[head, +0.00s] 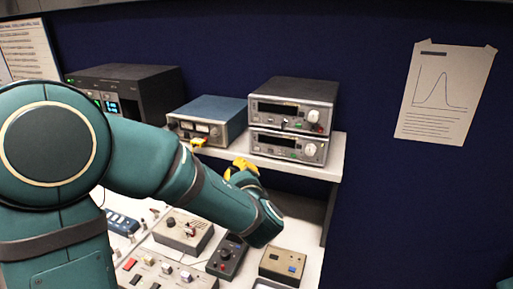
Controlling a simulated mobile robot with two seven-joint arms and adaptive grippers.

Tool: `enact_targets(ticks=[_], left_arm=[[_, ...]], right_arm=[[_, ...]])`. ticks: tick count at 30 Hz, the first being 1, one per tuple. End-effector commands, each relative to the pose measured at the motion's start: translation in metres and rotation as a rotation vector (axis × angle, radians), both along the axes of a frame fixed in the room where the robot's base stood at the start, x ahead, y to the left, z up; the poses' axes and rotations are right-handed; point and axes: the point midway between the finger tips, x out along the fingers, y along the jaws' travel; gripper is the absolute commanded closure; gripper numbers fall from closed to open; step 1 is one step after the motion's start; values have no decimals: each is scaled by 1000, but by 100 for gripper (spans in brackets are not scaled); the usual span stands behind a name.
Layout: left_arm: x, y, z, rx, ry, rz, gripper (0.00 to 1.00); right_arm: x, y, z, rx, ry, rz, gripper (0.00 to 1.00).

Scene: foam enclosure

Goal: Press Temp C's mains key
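I cannot read any label, so I cannot tell which device is Temp C. Two grey instruments are stacked on the shelf: an upper unit (293,106) and a lower unit (288,147). Each has a dark display and a pale knob at the right of its front, with small green marks. My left arm crosses the view from the left, in front of the lower bench. Yellow parts of my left gripper (243,168) show just below and left of the lower grey unit, partly hidden by my wrist. Its finger opening is not clear. My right gripper is not in view.
A blue instrument (208,119) with a small yellow item (198,142) at its front stands left of the grey stack. A black instrument (126,91) is further left. Below the shelf (328,160) are several small control boxes, including a beige one (282,266).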

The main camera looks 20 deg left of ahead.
Motion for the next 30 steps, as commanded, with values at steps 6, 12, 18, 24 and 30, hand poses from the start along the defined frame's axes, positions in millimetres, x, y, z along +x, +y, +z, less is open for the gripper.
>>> enact_targets(ticks=[6,12,18,24,30], left_arm=[[30,1,1,1,2,0,100],[51,3,-2,-1,0,1,100],[60,3,-1,0,1,1,100],[61,3,0,-1,1,0,100],[61,3,0,0,0,-1,100]], right_arm=[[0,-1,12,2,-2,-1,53],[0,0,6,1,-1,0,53],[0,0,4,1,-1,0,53],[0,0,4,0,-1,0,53],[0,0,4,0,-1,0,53]])
